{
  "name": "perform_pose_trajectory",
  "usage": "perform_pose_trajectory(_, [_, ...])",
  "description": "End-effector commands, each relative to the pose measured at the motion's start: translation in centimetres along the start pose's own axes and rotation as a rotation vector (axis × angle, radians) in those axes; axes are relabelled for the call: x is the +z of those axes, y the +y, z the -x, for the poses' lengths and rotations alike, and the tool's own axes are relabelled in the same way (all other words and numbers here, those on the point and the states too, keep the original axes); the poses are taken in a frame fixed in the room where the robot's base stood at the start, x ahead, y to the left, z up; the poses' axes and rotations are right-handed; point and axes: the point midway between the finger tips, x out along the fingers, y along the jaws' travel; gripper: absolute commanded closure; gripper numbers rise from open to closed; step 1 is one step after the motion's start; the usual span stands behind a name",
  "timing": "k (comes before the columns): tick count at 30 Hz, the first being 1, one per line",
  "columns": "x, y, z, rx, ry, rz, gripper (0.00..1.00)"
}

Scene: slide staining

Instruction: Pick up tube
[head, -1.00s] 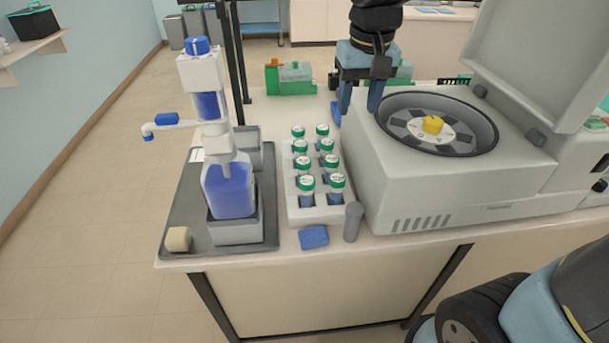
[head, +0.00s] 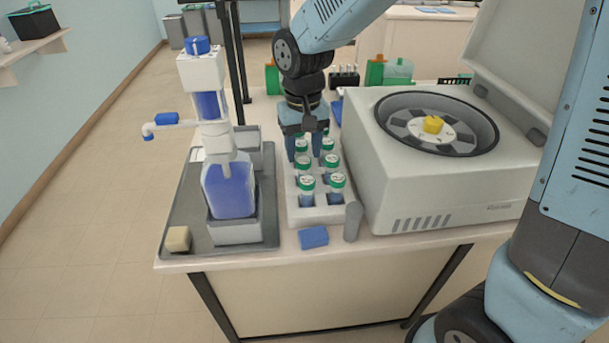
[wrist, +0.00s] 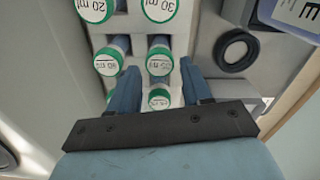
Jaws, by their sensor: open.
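Several green-capped tubes stand upright in two columns in a white rack (head: 317,214) in the middle of the bench. A near tube (head: 337,184) and its left neighbour (head: 307,186) show clearly. My gripper (head: 303,155) is over the far part of the rack, pointing down, and hides the farthest tubes. In the wrist view my open gripper (wrist: 160,88) has its fingers apart on either side of the tube caps. One cap (wrist: 159,99) shows low between the fingers, partly hidden by the gripper body; another cap (wrist: 160,60) lies just beyond. I cannot tell whether the fingers touch any tube.
The open centrifuge (head: 450,185) stands right of the rack. The dispenser bottle (head: 229,188) stands on a grey tray (head: 190,215) to the left.

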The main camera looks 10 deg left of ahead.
Motion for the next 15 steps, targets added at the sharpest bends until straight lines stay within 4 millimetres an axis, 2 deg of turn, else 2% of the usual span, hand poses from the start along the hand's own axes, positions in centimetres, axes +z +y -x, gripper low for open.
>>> perform_pose_trajectory(8, [0.0, 0.0, -1.7, 0.000, -0.001, 0.000, 0.51])
perform_pose_trajectory(15, [0.0, 0.0, -5.0, 0.000, -0.002, 0.000, 0.51])
